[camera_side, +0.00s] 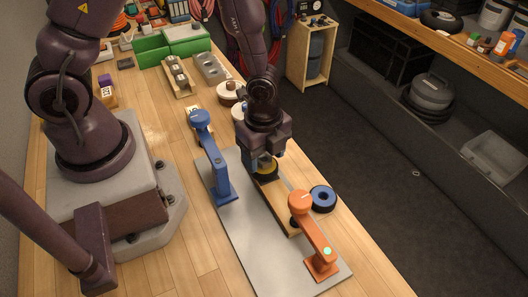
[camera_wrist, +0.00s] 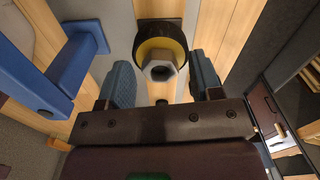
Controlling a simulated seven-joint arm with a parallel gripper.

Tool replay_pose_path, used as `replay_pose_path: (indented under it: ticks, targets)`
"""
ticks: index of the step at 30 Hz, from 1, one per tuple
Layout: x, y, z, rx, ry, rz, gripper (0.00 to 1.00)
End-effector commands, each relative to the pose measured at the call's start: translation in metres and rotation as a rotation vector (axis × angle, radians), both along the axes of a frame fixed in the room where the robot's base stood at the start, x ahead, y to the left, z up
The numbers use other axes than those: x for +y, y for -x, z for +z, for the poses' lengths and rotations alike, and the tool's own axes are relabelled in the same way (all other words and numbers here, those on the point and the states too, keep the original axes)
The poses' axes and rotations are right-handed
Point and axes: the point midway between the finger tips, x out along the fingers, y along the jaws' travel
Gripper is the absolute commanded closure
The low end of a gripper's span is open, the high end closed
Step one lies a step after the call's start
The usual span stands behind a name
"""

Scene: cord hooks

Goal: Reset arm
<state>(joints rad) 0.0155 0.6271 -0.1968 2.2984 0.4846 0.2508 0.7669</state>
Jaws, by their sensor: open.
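My gripper (camera_side: 264,155) points down over the grey board on the bench. In the wrist view its two blue-grey fingers (camera_wrist: 164,80) stand apart, with a black and yellow round piece (camera_wrist: 160,42) just beyond them. A grey hexagonal end shows at that piece's middle. In the side view the yellow of this piece (camera_side: 266,166) shows under my gripper, partly hidden by it. I cannot tell whether the fingers touch it. A blue hook post (camera_side: 219,172) stands to the left and also shows in the wrist view (camera_wrist: 75,65). An orange hook post (camera_side: 319,245) stands at the front right.
A wooden strip (camera_side: 281,207) runs along the grey board (camera_side: 262,258). A blue ring-shaped spool (camera_side: 323,198) lies to the right of it. Green bins (camera_side: 152,52), a wooden tray with grey pieces (camera_side: 177,78) and round spools (camera_side: 228,92) are farther back.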

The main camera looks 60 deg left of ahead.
Motion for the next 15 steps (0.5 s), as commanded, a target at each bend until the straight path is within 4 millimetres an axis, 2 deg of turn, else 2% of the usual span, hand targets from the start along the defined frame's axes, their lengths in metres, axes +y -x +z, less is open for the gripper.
replay_pose_path:
  ticks: [4,12,13,15]
  targets:
    - [0.0001,0.0003,0.0001,-0.001,-0.001,0.223,0.41]
    - [0.0001,0.0003,0.0001,0.000,0.001,0.269,0.41]
    - [0.0001,0.0003,0.0001,0.000,0.001,0.268,0.46]
    - [0.0001,0.0003,0.0001,0.000,0.000,0.267,0.62]
